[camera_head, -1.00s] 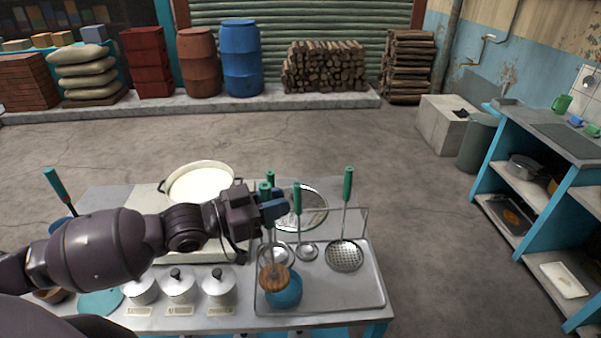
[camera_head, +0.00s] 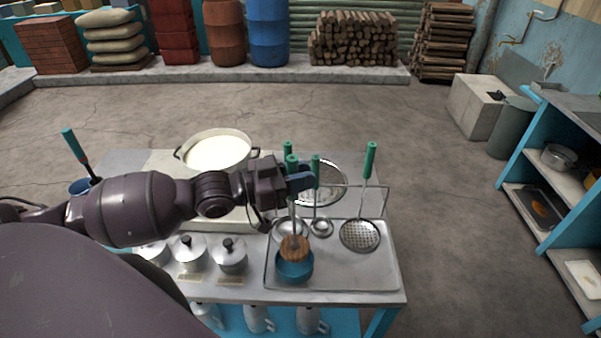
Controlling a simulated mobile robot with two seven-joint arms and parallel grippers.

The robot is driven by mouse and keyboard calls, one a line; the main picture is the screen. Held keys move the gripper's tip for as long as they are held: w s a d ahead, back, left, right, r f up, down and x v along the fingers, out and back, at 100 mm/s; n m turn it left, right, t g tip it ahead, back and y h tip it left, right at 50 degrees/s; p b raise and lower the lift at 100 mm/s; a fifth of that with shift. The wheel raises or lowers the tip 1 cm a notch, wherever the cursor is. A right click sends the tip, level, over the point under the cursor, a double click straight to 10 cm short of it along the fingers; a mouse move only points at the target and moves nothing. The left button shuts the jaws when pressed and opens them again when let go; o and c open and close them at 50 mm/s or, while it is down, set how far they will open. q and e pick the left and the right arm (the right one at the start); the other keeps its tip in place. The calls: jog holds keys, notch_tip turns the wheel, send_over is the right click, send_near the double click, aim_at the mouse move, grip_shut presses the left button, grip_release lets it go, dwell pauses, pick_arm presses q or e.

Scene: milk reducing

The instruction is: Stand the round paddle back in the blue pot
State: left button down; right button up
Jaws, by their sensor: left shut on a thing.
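My left gripper (camera_head: 296,182) is shut on the green-handled round paddle (camera_head: 294,249), whose shaft hangs down with its brown wooden round end lowest. The round end overlaps the opening of the blue pot (camera_head: 294,270), on the front left of the metal tray. I cannot tell whether it is inside the pot or just above it. Another blue container (camera_head: 79,187) at the far left of the table holds a green-handled tool. My right gripper is not in view.
A skimmer (camera_head: 360,235), a small ladle (camera_head: 321,228) and other green-handled tools hang at a rack over the tray (camera_head: 345,275). A wide pan of milk (camera_head: 217,153) stands behind my arm. Lidded metal pots (camera_head: 229,256) line the front left.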

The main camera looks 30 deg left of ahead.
aim_at(291, 199)
pick_arm(q)
notch_tip(291, 199, down, 6)
jog(key=b, duration=0.3)
jog(key=shift+r+b, duration=0.15)
jog(key=shift+b, duration=0.15)
jog(key=shift+f+b, duration=0.3)
jog(key=shift+f, duration=0.3)
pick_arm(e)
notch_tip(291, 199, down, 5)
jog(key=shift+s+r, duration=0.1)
